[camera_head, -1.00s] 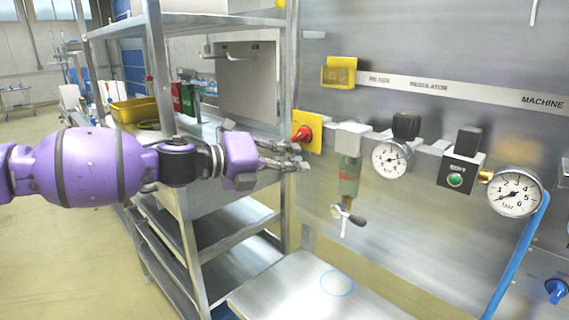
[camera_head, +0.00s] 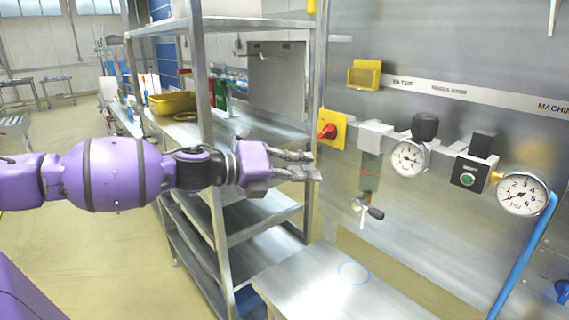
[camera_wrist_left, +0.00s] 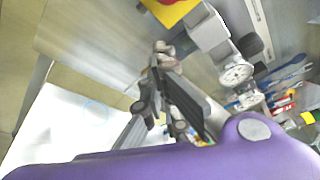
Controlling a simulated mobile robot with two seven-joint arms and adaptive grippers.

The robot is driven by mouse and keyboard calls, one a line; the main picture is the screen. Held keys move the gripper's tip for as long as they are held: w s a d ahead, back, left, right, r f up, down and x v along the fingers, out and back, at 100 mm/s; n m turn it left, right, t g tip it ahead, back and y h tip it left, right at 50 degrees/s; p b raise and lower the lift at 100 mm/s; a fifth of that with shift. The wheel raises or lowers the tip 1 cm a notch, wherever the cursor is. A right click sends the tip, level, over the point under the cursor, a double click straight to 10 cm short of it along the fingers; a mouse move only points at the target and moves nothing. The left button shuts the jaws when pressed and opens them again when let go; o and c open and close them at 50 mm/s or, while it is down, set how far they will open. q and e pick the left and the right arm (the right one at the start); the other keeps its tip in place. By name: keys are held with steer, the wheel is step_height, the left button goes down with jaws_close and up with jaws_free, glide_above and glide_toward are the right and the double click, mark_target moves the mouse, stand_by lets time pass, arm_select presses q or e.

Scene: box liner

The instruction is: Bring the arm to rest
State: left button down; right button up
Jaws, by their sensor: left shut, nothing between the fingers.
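My left arm is purple and reaches in from the left in the head view. Its gripper (camera_head: 312,166) is shut and empty, in the air in front of the steel shelf rack (camera_head: 205,110) and to the left of the wall panel's fittings. In the left wrist view the dark gripper fingers (camera_wrist_left: 160,85) are close together with nothing between them. A bit of purple shows at the lower left of the head view. My right gripper is not in view.
A red knob on a yellow plate (camera_head: 331,131), a filter, a black-topped regulator and gauges (camera_head: 522,193) line the steel panel at right. A steel table (camera_head: 310,280) with a blue circle stands below. A yellow bin (camera_head: 172,103) sits on the rack bench.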

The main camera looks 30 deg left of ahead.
arm_select(q)
steer(key=p+v, duration=0.1)
steer(key=v, duration=0.3)
steer(key=shift+s+r+p, duration=0.1)
steer(key=shift+r+p, duration=0.05)
steer(key=shift+p, duration=0.25)
